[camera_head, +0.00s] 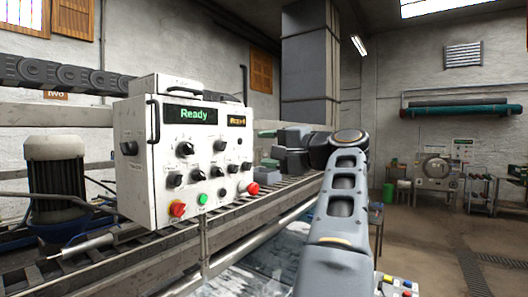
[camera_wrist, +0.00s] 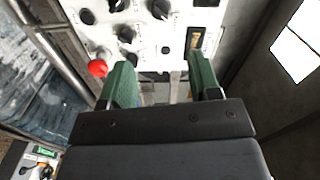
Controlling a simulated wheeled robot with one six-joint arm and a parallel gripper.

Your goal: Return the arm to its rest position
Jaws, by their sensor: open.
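My gripper (camera_head: 267,148) is at the end of my raised arm, just right of the white control box (camera_head: 165,192) in the head view. In the wrist view its two green fingers (camera_wrist: 161,64) are spread apart with nothing between them. The control box's knob panel lies beyond the fingers there; I see no contact. Its display (camera_head: 193,114) reads "Ready" in green. A smaller orange display (camera_head: 236,120) is beside it. The panel has several black knobs, a green button (camera_head: 202,199) and red knobs or buttons (camera_head: 252,188).
A conveyor-like rail (camera_head: 120,262) runs below the control box. A motor (camera_head: 56,180) stands at left. A grey column (camera_head: 310,65) rises behind my gripper. A small panel with coloured buttons (camera_head: 397,286) is at bottom right. Open floor (camera_head: 430,235) lies to the right.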

